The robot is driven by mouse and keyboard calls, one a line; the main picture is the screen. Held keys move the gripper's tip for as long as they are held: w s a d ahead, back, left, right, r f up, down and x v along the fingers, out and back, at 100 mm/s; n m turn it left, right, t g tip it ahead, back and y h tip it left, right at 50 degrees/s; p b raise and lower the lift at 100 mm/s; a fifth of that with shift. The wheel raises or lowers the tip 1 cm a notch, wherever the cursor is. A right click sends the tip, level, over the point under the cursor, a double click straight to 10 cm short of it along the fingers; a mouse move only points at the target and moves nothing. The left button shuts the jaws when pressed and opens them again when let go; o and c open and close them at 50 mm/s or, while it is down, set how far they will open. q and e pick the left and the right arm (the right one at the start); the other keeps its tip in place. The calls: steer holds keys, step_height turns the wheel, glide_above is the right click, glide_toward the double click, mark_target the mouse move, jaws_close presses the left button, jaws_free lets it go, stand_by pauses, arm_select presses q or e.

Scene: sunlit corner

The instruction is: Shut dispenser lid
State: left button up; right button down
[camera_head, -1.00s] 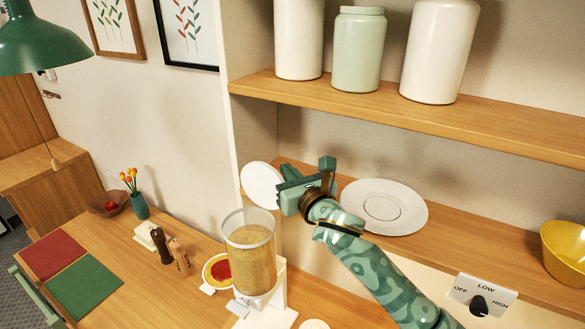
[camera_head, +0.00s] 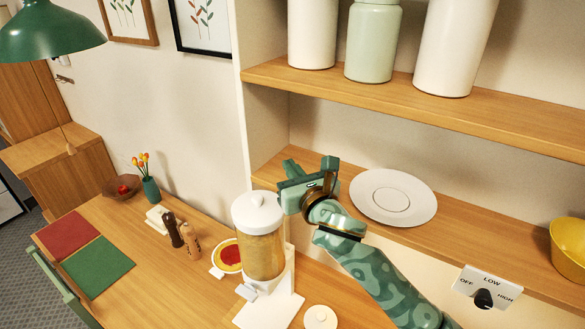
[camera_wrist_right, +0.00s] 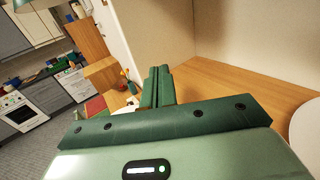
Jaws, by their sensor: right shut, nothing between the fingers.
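The dispenser (camera_head: 264,252) is a clear cylinder of golden grain on a white stand on the wooden table. Its white lid (camera_head: 257,211), with a small knob, lies flat over the top of the cylinder in the head view. My right gripper (camera_head: 291,167) is just behind and to the right of the lid, slightly above it, and appears apart from it. Its green fingers (camera_wrist_right: 158,86) are together and empty in the right wrist view. My left gripper is not in view.
A wooden shelf with a white plate (camera_head: 393,197) is to the right, with a yellow bowl (camera_head: 568,250) and a dial panel (camera_head: 487,288). Jars stand on the upper shelf (camera_head: 420,101). Two grinders (camera_head: 181,235) and a red-and-yellow dish (camera_head: 229,256) sit left of the dispenser.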

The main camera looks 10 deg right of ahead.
steer(key=shift+r, duration=0.1)
steer(key=s+a+r+p, duration=0.3)
steer(key=r+p, duration=0.1)
steer(key=p, duration=0.2)
steer(key=shift+s+a+r, duration=0.3)
steer(key=shift+r, duration=0.1)
steer(key=shift+f, duration=0.1)
stand_by(0.4)
